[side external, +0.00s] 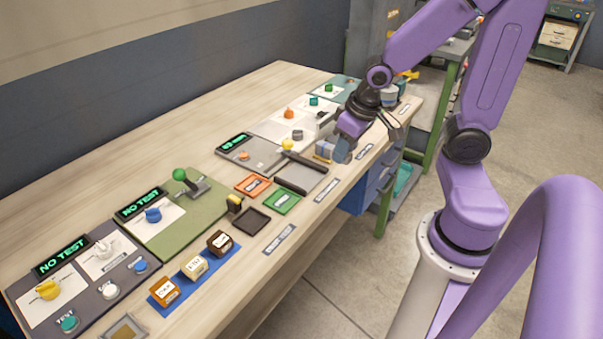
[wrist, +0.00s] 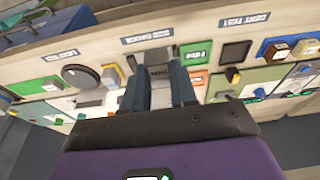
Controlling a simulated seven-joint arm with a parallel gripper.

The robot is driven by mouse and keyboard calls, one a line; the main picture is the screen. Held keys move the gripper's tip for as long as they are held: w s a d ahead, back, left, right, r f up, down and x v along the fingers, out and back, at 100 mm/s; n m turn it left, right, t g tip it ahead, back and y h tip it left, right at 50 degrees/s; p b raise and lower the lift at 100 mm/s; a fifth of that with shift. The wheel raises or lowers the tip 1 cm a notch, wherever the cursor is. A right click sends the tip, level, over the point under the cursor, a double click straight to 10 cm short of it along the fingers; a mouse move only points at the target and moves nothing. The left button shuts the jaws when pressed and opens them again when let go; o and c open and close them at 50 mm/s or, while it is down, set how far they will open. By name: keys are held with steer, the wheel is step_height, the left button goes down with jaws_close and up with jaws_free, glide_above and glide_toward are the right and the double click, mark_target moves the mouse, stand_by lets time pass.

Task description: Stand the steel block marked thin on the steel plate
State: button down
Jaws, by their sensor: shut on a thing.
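My gripper (side external: 334,152) is low over the right half of the bench, just right of a grey plate with dark side bars (side external: 306,178). In the wrist view its two blue-grey fingers (wrist: 160,86) are shut on a grey block (wrist: 158,88), which has a dark strip with small lettering near one end. I cannot read the lettering for certain. The side view hides most of the block behind the fingers. I cannot tell whether its bottom touches anything. Part of the grey plate lies behind the block in the wrist view.
A green card (side external: 283,201), an orange card (side external: 253,186) and a dark square pad (side external: 251,221) lie left of the plate. Several lettered blocks stand on a blue strip (side external: 222,254). Panels with knobs line the bench's back. The bench's front edge is close to my gripper.

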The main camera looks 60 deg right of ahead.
steer(key=shift+w+d+f, duration=0.9)
steer(key=shift+w+f, duration=1.05)
steer(key=shift+w, duration=2.4)
glide_above(299, 176)
steer(key=s, duration=0.1)
steer(key=shift+s+f, duration=0.15)
steer(key=shift+f, duration=2.6)
steer(key=shift+d+f, duration=0.1)
steer(key=shift+f, duration=1.65)
steer(key=shift+f, duration=0.1)
steer(key=c, duration=0.9)
jaws_free()
